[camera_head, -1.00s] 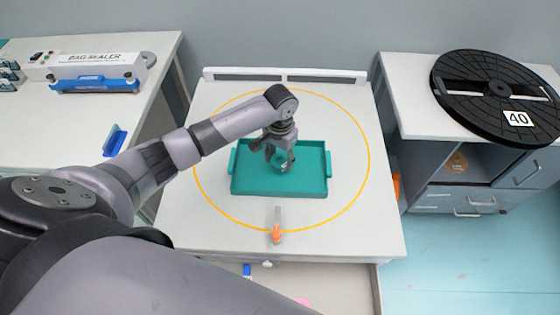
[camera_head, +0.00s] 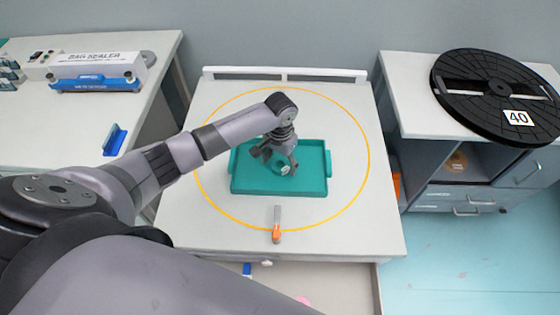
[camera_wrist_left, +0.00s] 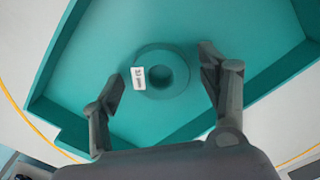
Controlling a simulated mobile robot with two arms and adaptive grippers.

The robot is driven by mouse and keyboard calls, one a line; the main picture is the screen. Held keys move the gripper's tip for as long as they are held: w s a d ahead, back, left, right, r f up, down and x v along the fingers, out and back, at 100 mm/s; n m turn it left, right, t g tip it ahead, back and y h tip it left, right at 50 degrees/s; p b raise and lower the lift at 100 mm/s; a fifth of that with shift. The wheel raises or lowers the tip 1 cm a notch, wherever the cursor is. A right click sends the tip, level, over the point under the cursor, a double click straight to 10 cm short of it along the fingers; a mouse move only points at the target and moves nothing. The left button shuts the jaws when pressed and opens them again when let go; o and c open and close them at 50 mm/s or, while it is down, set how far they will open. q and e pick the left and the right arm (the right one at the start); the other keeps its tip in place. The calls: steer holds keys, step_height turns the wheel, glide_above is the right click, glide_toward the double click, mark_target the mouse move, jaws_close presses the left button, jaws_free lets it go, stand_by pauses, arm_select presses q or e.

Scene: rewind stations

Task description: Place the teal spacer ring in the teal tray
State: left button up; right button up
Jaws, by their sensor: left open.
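The teal tray (camera_head: 308,186) lies on the middle table inside a yellow circle. It also fills much of the left wrist view (camera_wrist_left: 95,65). The teal spacer ring (camera_wrist_left: 176,60), with a small white label, sits in the tray, between and slightly beyond my fingertips. In the head view the ring (camera_head: 284,170) is partly hidden by the gripper. My left gripper (camera_head: 279,163) is over the tray with its fingers spread. In the left wrist view the open fingers (camera_wrist_left: 162,72) stand apart on either side of the ring, with gaps showing. My right gripper is not in view.
An orange-handled tool (camera_head: 277,226) lies in front of the tray. A bag sealer (camera_head: 97,72) stands on the left table. A large black reel (camera_head: 497,92) marked 40 rests on the right cabinet. A drawer (camera_head: 330,285) is open below the middle table's front edge.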

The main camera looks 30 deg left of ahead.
arm_select(q)
step_height(320, 180, up, 12)
steer(key=shift+r, duration=0.2)
stand_by(0.4)
stand_by(0.4)
